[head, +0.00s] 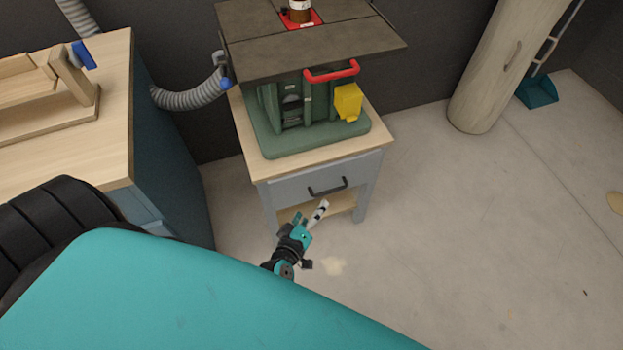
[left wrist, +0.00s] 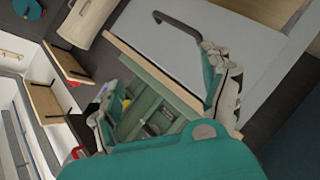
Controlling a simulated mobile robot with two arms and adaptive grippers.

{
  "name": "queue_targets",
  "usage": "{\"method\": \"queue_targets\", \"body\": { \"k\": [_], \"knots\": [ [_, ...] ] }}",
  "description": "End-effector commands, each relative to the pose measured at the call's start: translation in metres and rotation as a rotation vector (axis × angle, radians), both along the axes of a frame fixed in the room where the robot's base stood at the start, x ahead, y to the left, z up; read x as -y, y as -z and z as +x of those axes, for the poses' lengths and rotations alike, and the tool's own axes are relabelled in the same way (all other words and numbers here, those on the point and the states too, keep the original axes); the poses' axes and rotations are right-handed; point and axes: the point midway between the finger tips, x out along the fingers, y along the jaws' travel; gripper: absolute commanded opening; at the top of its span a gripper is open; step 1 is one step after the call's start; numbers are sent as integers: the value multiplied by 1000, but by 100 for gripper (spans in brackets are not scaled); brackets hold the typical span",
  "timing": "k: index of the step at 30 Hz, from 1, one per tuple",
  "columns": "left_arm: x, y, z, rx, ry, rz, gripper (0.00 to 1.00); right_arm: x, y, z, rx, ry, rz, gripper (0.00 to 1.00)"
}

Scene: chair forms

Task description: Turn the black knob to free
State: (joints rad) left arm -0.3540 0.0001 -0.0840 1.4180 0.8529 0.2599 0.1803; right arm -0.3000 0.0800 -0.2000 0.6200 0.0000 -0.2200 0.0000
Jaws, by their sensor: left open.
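A green machine (head: 315,130) with a dark flat top (head: 320,45) stands on a small wooden-topped cabinet (head: 262,172). It has a red handle (head: 332,72) and a yellow part (head: 348,101) at its front right. I cannot clearly pick out the black knob in the head view. In the left wrist view, the green machine (left wrist: 142,104) shows between the fingers, with small dark parts that I cannot identify. My left gripper (head: 310,217) is open and empty, in front of the cabinet and below the machine. It also shows in the left wrist view (left wrist: 160,78). My right gripper is out of view.
The cabinet has a grey drawer (head: 310,180) with a dark handle (head: 328,186). A wooden workbench (head: 118,110) stands at left, with a grey hose (head: 190,97) beside it. A pale wooden cylinder (head: 508,60) stands at right. The floor (head: 460,230) at right is mostly clear.

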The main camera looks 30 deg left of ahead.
Motion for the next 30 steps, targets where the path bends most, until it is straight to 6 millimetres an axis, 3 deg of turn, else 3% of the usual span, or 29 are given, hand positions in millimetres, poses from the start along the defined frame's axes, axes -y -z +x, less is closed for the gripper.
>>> {"method": "queue_targets", "body": {
  "k": [10,30],
  "knots": [
    [14,39,-21,-117,111,97,81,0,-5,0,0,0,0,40],
    [15,44,-24,-131,125,107,81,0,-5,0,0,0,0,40]
  ]
}}
